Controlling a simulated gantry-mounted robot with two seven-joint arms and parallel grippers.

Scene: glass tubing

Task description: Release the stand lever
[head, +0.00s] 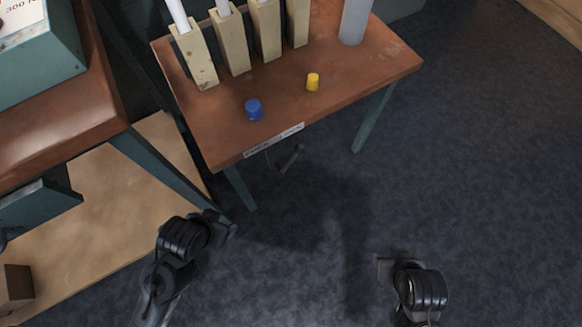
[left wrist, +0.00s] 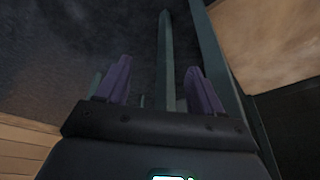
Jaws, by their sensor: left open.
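The stand (head: 350,85) is a brown-topped table with green legs. A white label (head: 273,141) is on its front edge; I cannot read it surely. Below the label, under the edge, hangs a small dark lever-like part (head: 290,158). My left gripper (head: 228,230) is below and left of that part in the head view, apart from it. In the left wrist view its two purple fingers (left wrist: 160,85) are spread with nothing held between them; I cannot make out the lever there. My right gripper (head: 383,268) is over the floor at the lower right, its fingers too small to judge.
Several wooden blocks (head: 232,45) with white tubes stand on the stand's back. A blue cap (head: 254,110) and yellow cap (head: 313,82) are near its front. A green stand leg (head: 240,187) is near my left gripper. Another bench (head: 75,110) is at left. Floor at right is clear.

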